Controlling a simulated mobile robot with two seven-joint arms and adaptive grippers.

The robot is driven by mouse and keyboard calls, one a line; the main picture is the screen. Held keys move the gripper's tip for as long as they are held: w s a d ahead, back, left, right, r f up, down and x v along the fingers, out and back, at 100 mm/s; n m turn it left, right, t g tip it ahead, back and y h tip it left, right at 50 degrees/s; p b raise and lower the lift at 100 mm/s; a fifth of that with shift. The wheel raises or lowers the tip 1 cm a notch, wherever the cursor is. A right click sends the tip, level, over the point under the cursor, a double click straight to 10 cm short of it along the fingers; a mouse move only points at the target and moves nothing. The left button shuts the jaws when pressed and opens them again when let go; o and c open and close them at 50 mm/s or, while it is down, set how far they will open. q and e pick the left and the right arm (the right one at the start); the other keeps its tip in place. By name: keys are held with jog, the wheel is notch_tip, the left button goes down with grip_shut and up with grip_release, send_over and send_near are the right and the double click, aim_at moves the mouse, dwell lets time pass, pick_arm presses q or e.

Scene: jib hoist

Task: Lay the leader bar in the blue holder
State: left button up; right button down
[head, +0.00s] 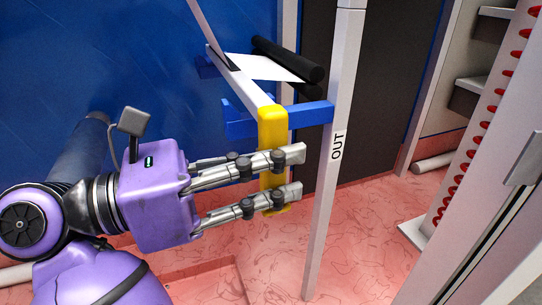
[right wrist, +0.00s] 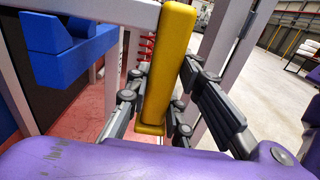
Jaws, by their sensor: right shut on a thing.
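The leader bar (head: 249,87) is a pale bar with a yellow grip (head: 273,130) hanging from its near end. A white sheet (head: 265,67) is joined to it. My right gripper (head: 297,171) is shut on the yellow grip. In the right wrist view, its fingers (right wrist: 163,85) stand on both sides of the yellow grip (right wrist: 168,70). The blue holder (head: 309,113) reaches across from the post marked OUT. It passes behind the yellow grip and has an upturned end at left. In the right wrist view, the blue holder (right wrist: 68,48) lies below the bar; I cannot tell whether they touch. My left gripper is not in view.
The pale OUT post (head: 334,150) stands close right of my fingertips. Black rollers (head: 288,60) sit behind the sheet. A blue wall (head: 130,60) is at left. A frame with red round parts (head: 475,135) stands at right. The reddish floor below is mostly clear.

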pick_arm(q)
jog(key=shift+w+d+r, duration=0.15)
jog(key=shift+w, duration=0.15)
pick_arm(e)
jog(key=shift+f, duration=0.1)
jog(key=shift+f+b, duration=0.7)
jog(key=shift+f, duration=0.3)
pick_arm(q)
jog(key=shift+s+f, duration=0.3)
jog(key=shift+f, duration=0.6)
pick_arm(e)
grip_release()
